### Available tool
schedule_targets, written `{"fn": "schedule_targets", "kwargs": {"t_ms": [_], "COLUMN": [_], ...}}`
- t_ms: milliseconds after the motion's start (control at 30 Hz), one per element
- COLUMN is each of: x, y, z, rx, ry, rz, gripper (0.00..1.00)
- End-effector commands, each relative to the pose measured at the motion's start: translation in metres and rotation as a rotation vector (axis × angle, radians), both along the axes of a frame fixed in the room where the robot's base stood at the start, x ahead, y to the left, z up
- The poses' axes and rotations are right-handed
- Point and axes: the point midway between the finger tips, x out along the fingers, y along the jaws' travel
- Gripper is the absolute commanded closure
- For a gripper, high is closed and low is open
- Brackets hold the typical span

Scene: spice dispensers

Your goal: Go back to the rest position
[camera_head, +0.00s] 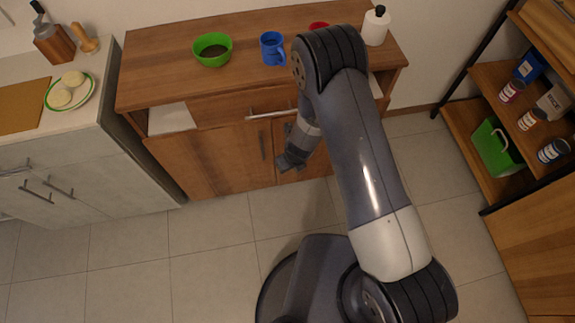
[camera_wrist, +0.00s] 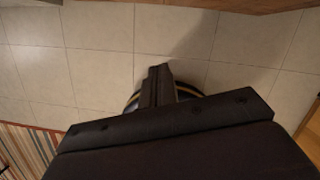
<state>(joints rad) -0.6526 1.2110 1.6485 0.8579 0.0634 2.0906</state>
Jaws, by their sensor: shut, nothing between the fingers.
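My gripper (camera_head: 290,160) hangs at the end of my bent arm, in front of the wooden sideboard (camera_head: 220,165), below its top and above the floor. It points down. In the wrist view my gripper (camera_wrist: 160,72) shows with its fingers together over the tiled floor (camera_wrist: 95,35), and nothing is between them. My arm hides part of the sideboard's right side and of its top.
On the sideboard stand a green bowl (camera_head: 212,50), a blue mug (camera_head: 272,49), a partly hidden red item (camera_head: 319,26) and a white bottle (camera_head: 375,27). A shelf (camera_head: 465,122) with cans and a green crate (camera_head: 497,147) stands at right. Tiled floor at left is clear.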

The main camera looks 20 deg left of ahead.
Motion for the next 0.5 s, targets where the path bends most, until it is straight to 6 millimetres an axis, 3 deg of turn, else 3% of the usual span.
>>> {"fn": "schedule_targets", "kwargs": {"t_ms": [33, 200, 500], "x": [-0.002, -0.009, -0.014], "y": [-0.001, -0.004, -0.006], "z": [0.015, 0.044, 0.060], "rx": [0.000, 0.001, 0.000], "ry": [-0.001, -0.001, 0.001], "rz": [0.002, 0.001, 0.001], "gripper": [1.00, 1.00, 1.00]}}
